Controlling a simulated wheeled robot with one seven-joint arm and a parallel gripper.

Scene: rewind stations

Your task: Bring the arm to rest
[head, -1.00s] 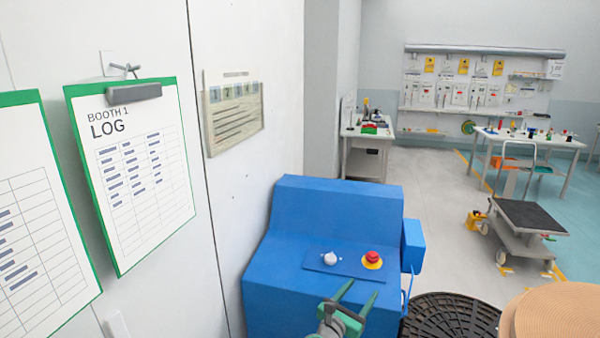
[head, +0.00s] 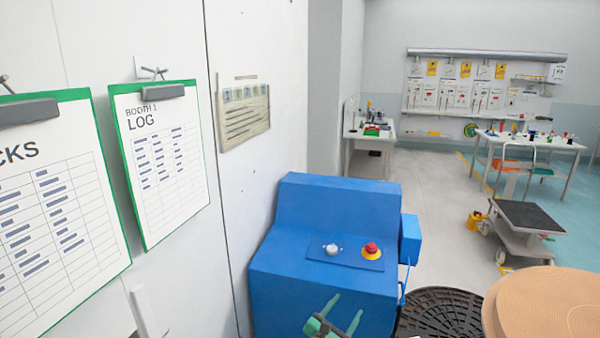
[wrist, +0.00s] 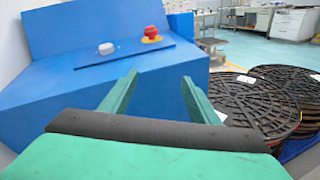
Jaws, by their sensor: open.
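My gripper (head: 341,317) has green fingers and shows at the bottom of the head view, in front of the blue console (head: 325,273). Its two fingers stand apart with nothing between them, as the wrist view (wrist: 158,92) also shows. The console's sloped panel carries a white knob (head: 332,249) and a red button on a yellow base (head: 371,249). Both lie beyond the fingertips, and the gripper appears apart from them. Most of my arm is out of view below.
Black round ribbed reels (head: 440,314) and a tan round disc (head: 548,305) stand right of the console. Clipboards (head: 162,160) hang on the left wall. A dark-topped cart (head: 527,217) and worktables (head: 530,143) stand farther back, with open floor (head: 440,215) between.

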